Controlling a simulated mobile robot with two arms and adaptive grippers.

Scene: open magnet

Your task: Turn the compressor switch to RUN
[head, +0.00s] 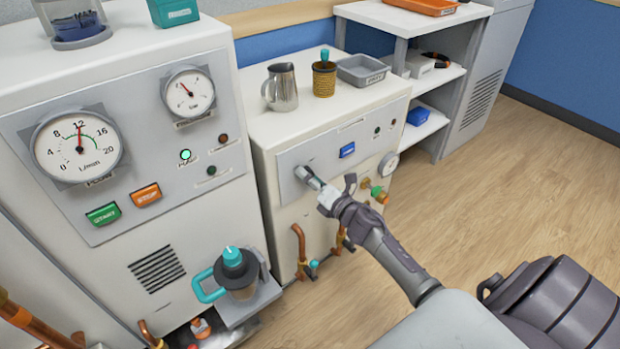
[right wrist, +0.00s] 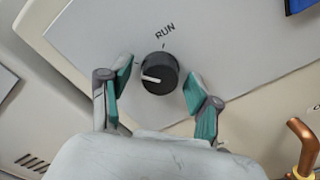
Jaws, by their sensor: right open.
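The compressor switch is a round black knob (right wrist: 160,73) on a grey panel (right wrist: 228,50), with a white pointer line. In the right wrist view the pointer points left, towards a small mark beside the knob. The word RUN (right wrist: 165,31) and a tick are above the knob, away from the pointer. My right gripper (head: 314,182) is open in front of the panel on the low white cabinet (head: 275,128). Its two teal-padded fingers stand on either side of the knob, apart from it. My left gripper is not in view.
A metal jug (head: 281,87) is on the cabinet. The tall gauge cabinet (head: 30,95) is at left; the floor at right is clear.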

